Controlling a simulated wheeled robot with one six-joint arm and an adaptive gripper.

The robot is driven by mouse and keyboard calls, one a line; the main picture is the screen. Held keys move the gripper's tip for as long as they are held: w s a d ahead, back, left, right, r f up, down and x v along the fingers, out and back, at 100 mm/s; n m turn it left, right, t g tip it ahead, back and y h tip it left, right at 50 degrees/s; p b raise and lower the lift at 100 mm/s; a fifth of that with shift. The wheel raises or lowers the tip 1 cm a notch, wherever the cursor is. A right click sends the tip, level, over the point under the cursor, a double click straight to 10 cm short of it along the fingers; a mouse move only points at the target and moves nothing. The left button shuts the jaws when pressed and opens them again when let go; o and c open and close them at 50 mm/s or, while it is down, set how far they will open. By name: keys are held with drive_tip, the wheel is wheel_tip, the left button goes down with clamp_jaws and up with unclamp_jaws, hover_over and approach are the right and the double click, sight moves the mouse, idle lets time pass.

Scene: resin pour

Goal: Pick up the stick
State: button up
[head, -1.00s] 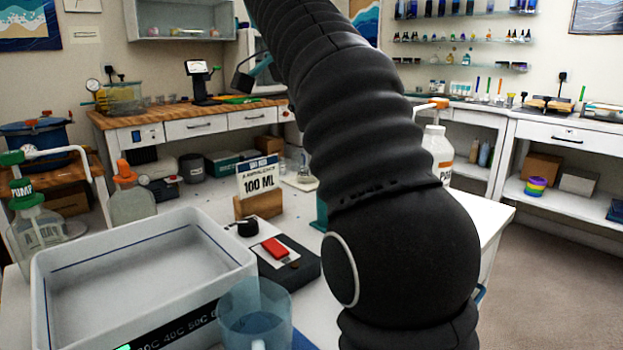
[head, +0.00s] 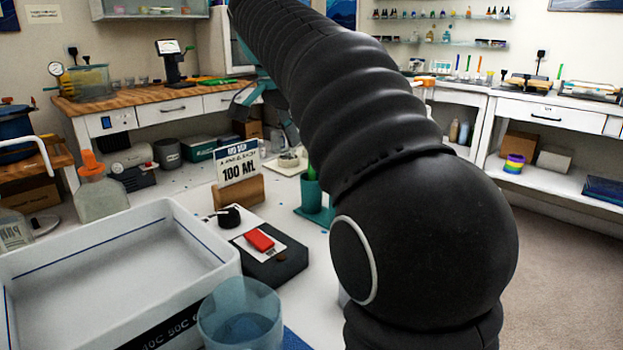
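A green stick (head: 311,172) stands upright in a teal holder (head: 314,197) on the white table, just left of my black arm. Only the stick's upper part shows above the holder, and my arm passes close to its right. My gripper (head: 267,122) is behind the arm, up and left of the holder, pointing downward. Its teal and grey fingers look spread apart with nothing between them. The arm hides part of it. It is apart from the stick.
A "100 ML" card (head: 238,165) in a wooden block stands left of the holder. An orange-capped bottle (head: 98,192) stands further left.

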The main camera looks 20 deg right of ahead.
sight(312, 175)
drive_tip(key=shift+d+x, duration=0.15)
drive_tip(key=shift+x, duration=1.15)
drive_tip(key=shift+d+x, duration=0.15)
drive_tip(key=shift+x, duration=1.2)
drive_tip(key=shift+s+r, duration=0.1)
drive_tip(key=shift+s, duration=0.05)
clamp_jaws()
